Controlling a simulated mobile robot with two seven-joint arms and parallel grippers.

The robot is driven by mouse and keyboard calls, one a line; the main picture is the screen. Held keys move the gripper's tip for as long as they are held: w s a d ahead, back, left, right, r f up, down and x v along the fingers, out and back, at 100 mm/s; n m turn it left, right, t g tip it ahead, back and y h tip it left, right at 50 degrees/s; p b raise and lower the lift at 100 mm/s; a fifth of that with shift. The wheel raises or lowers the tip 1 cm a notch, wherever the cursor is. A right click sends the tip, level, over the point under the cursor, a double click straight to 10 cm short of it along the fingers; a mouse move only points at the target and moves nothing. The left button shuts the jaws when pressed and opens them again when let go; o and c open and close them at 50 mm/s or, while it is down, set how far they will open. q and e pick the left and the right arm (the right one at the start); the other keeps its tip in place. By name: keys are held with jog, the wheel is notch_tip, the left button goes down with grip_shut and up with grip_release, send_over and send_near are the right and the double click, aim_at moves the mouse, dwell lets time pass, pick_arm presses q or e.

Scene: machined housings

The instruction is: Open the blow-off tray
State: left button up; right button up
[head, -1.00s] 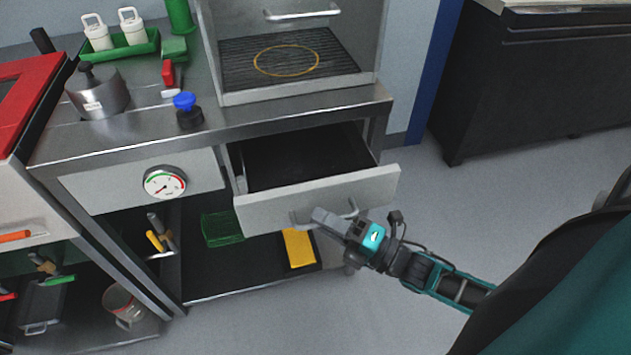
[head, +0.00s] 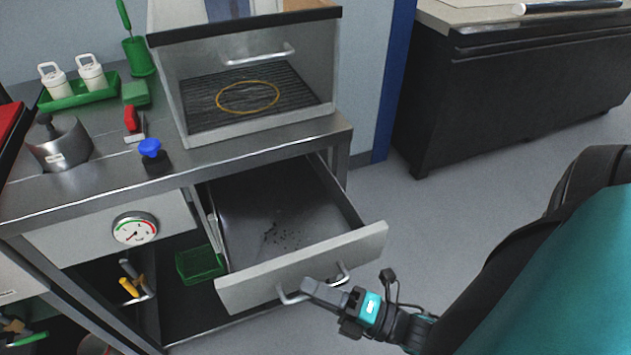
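The blow-off tray (head: 300,267) is a drawer with a pale grey front below the bench top. It is pulled far out, and its dark metal floor shows with a scatter of small dark specks. Its bar handle (head: 342,275) is on the front face. My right gripper (head: 310,289) is at the handle, its fingers together over the bar and seemingly shut on it; the fingers hide part of the bar. My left gripper is not in view.
Above the tray stands a hooded cabinet (head: 240,127) with a grille and a yellow ring. A pressure gauge (head: 135,229) is on the bench front at left. A green basket (head: 198,264) sits on the lower shelf. Open floor lies to the right, before a dark cabinet (head: 500,95).

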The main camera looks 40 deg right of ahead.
jog(key=shift+o, duration=0.9)
jog(key=b+v, duration=0.1)
jog(key=v, duration=1.2)
jog(key=shift+r, duration=0.1)
